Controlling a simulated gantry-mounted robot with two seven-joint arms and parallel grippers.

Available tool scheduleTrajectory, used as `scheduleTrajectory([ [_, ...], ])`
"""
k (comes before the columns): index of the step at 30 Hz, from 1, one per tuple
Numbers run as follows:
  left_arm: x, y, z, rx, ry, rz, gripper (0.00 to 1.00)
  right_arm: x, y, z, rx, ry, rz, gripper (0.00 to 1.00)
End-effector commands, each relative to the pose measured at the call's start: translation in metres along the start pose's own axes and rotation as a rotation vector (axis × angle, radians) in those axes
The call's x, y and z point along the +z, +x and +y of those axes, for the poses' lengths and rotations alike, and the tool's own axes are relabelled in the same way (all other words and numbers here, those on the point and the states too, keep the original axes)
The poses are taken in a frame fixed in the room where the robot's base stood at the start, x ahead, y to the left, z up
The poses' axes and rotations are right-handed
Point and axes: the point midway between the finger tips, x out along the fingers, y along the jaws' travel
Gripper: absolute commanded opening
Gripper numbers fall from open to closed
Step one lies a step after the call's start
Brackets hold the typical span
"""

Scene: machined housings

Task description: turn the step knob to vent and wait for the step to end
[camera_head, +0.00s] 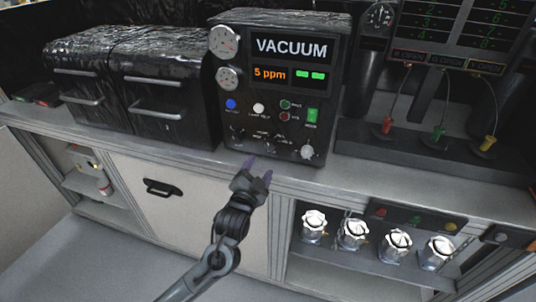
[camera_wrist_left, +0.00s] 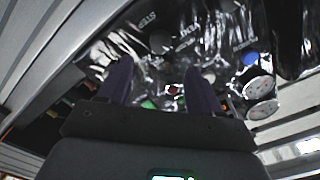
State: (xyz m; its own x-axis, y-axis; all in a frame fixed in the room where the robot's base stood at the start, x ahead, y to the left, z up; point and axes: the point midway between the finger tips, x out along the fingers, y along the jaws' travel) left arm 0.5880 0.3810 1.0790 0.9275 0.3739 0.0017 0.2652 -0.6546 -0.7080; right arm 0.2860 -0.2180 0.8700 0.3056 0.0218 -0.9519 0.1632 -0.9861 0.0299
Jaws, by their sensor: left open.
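The black vacuum unit (camera_head: 286,78) stands on the counter, its display reading "5 ppm" beside two green marks. A row of small knobs runs along its lower front: a left knob (camera_head: 237,133), a middle knob (camera_head: 268,144) and a right knob (camera_head: 307,152). Their labels are too small to read surely, so I cannot tell which is the step knob or its setting. My left gripper (camera_head: 258,170) is open and empty, just in front of and below the row. In the left wrist view its two dark fingers (camera_wrist_left: 158,82) are spread, with a knob (camera_wrist_left: 160,43) beyond them. My right gripper is out of view.
Two gauges (camera_head: 226,58), several buttons and a green switch (camera_head: 312,116) are on the unit. Black-wrapped drawer boxes (camera_head: 130,80) stand left. Cables with coloured ends (camera_head: 438,133) hang right. Silver canisters (camera_head: 354,234) sit below the counter (camera_head: 360,172).

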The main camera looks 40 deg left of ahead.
Motion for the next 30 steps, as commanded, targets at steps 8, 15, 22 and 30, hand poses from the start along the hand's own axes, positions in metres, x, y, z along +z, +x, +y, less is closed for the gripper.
scheduleTrajectory([
  [8,0.001,0.044,-0.001,-0.001,0.0,-0.002,0.65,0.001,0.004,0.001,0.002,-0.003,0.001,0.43],
  [15,0.001,0.077,0.0,0.0,0.001,-0.002,0.65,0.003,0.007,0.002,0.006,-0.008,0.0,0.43],
  [22,0.0,0.093,-0.001,0.0,0.0,-0.001,0.65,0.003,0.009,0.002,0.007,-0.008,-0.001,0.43],
  [30,0.001,0.095,0.0,0.001,0.0,-0.002,0.65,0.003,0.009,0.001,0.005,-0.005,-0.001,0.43],
])
